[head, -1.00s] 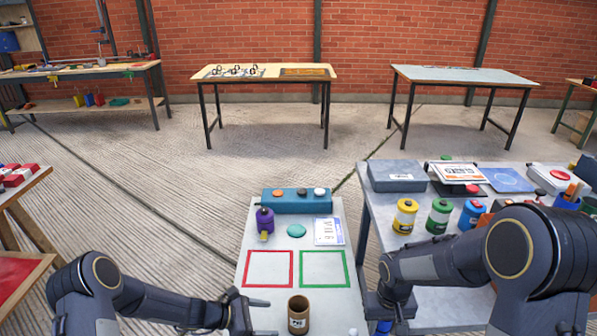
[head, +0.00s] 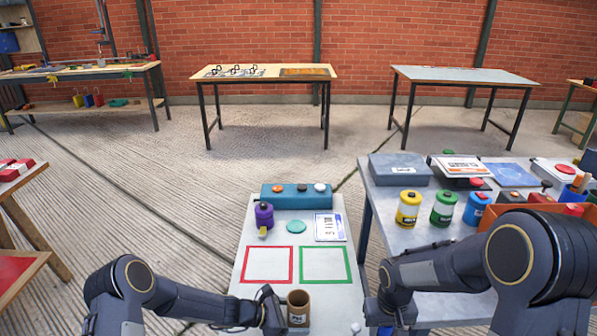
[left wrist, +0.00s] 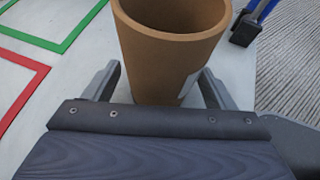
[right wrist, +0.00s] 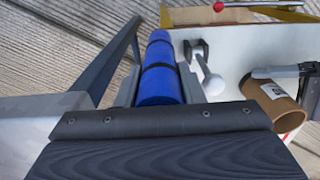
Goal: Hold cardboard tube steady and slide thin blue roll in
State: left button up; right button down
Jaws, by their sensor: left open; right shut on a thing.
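The brown cardboard tube (head: 298,308) stands upright with its open end up at the front of the narrow white table. It has a white label and also shows in the left wrist view (left wrist: 170,60). My left gripper (head: 278,312) is open, with its fingers on either side of the tube's lower part. I cannot tell whether they touch it. The blue roll (right wrist: 158,75), with dark bands, is held between the fingers of my right gripper (right wrist: 155,92). The tube (right wrist: 275,105) lies to its right in the right wrist view. In the head view the right gripper (head: 385,325) is mostly hidden at the bottom edge.
A red square outline (head: 268,265) and a green one (head: 325,265) lie behind the tube. A purple canister (head: 264,217) and a teal block (head: 300,196) stand farther back. A white-knobbed fitting (right wrist: 210,80) is between roll and tube. The side table (head: 385,215) at right is crowded.

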pick_arm(q)
jog(key=c, duration=0.8)
jog(key=shift+o, duration=0.2)
